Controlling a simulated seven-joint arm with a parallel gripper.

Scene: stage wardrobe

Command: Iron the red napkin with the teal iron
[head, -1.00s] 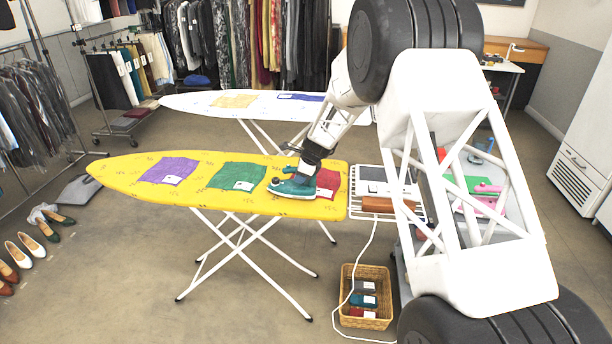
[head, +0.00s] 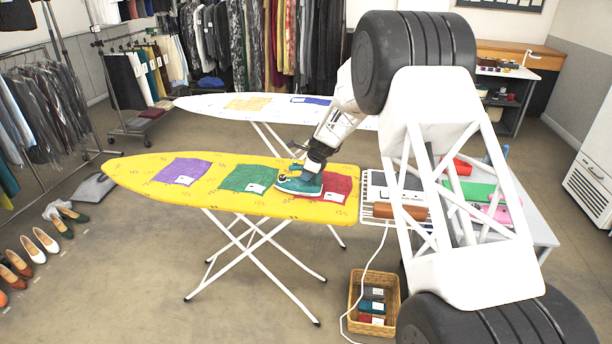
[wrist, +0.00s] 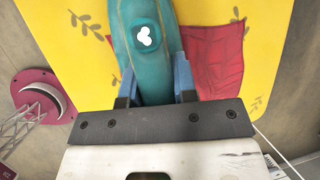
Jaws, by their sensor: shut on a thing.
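The teal iron (head: 300,183) is on the yellow ironing board (head: 140,180), over the left part of the red napkin (head: 339,187). My gripper (head: 311,167) is shut on the iron's handle from above. In the wrist view the fingers (wrist: 154,88) sit on either side of the teal handle (wrist: 145,60). The red napkin (wrist: 215,65) shows to the right of the iron there, with a creased surface, and a little red shows to its left. The iron hides part of the napkin. I cannot tell whether its sole touches the cloth.
A green napkin (head: 246,177) and a purple napkin (head: 183,172) lie to the left on the same board. A wire rack (head: 372,208) is at the board's right end. A basket (head: 372,325) stands on the floor below. A white board (head: 200,103) stands behind.

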